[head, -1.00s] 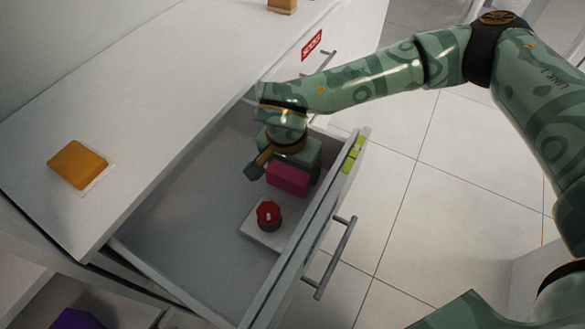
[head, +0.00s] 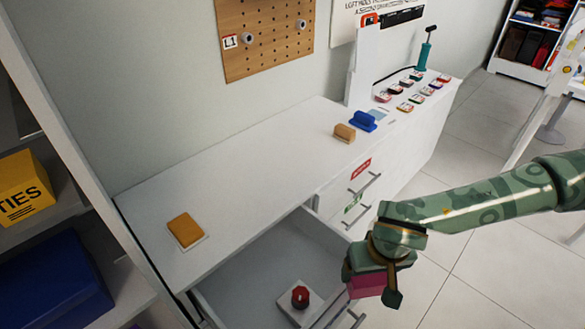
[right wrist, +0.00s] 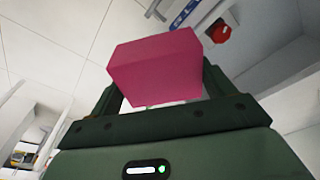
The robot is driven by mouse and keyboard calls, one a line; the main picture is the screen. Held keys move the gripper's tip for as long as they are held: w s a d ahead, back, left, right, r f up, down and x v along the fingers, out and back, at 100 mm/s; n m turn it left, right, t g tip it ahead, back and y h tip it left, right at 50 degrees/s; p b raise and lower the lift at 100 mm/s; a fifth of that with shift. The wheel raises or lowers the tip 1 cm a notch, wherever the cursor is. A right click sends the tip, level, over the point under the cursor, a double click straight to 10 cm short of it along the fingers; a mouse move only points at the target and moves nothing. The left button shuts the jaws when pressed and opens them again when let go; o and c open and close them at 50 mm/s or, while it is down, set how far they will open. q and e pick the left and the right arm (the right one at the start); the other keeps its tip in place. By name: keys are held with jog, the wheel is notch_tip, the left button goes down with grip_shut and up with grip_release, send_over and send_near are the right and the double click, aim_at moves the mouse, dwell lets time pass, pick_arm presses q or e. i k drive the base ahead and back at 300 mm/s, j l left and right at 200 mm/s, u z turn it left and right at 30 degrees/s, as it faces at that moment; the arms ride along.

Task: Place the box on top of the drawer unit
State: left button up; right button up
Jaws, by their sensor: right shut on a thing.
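The magenta box (head: 367,284) is held in my right gripper (head: 374,289), above and near the right end of the open drawer (head: 265,268). In the right wrist view the box (right wrist: 157,68) sits between the two fingers of the right gripper (right wrist: 155,98). The drawer unit (head: 240,185) is white with a long flat top, and its open drawer is pulled out toward me. My left gripper is not in view.
On the top lie an orange block (head: 185,229), a tan block (head: 344,133), a blue block (head: 362,121) and several small items farther right. A red knob on a white base (head: 300,297) is in the drawer. The top's middle is clear.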

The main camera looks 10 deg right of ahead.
aim_at(252, 177)
jog(key=i+l+u, duration=0.15)
jog(key=l+u, duration=0.25)
jog(key=i+l+u, duration=0.1)
jog(key=l+u, duration=0.35)
jog(key=l, duration=0.2)
jog(key=l+u, duration=0.4)
jog(key=l, duration=0.15)
jog(key=k+l+u, duration=0.1)
jog(key=l+u, duration=0.35)
jog(key=l, duration=0.1)
